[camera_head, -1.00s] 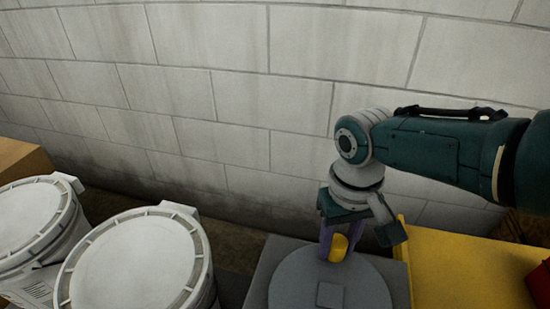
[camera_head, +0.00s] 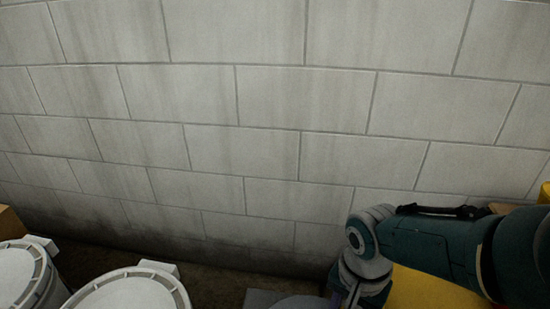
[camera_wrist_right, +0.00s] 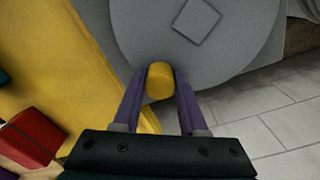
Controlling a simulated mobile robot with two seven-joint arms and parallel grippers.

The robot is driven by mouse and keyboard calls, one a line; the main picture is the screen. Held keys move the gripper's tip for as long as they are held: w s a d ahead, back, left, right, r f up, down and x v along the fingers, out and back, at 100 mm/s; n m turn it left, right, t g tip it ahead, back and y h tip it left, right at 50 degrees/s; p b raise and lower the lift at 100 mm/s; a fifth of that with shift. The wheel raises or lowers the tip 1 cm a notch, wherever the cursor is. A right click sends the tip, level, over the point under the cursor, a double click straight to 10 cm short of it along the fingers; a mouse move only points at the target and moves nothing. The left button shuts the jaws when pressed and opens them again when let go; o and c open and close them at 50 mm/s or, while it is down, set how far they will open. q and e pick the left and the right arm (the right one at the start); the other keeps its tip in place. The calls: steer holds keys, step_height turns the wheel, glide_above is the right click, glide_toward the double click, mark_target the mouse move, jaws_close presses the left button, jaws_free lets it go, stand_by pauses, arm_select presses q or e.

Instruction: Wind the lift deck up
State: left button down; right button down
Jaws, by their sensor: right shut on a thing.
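A large grey round disc (camera_wrist_right: 150,30) with a raised square at its middle lies on a grey housing, as the right wrist view shows. A yellow knob (camera_wrist_right: 159,82) stands near the disc's rim. My right gripper (camera_wrist_right: 160,86) is shut on this knob, one purple finger on each side. In the head view only a sliver of the disc (camera_head: 292,303) shows at the bottom edge, and the knob is out of frame. My left gripper is in neither view. I cannot tell which part is the lift deck.
A yellow surface (camera_wrist_right: 62,62) lies beside the disc, with a red block (camera_wrist_right: 32,137) near it. Two white lidded drums (camera_head: 130,292) (camera_head: 16,272) stand at the lower left. A block wall (camera_head: 240,130) rises behind.

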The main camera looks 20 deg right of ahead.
steer(key=s+m+p, duration=0.1)
steer(key=s+m, duration=0.1)
steer(key=m, duration=0.1)
steer(key=shift+s+a+r+m+p, duration=0.2)
steer(key=shift+m+p, duration=0.1)
steer(key=shift+p, duration=0.1)
steer(key=shift+s+a+f+m+p, duration=0.15)
steer(key=shift+s+m+p, duration=0.15)
steer(key=shift+m, duration=0.3)
steer(key=shift+s+a+r+m+p, duration=0.1)
steer(key=shift+s+a+m+p, duration=0.1)
steer(key=shift+s+m, duration=0.3)
steer(key=shift+s+a+f+m+p, duration=0.1)
steer(key=shift+s+a+m+p, duration=0.1)
steer(key=shift+m, duration=0.5)
steer(key=shift+c, duration=2.2)
jaws_free()
steer(key=shift+d, duration=0.1)
step_height(320, 180, up, 10)
steer(key=p, duration=0.9)
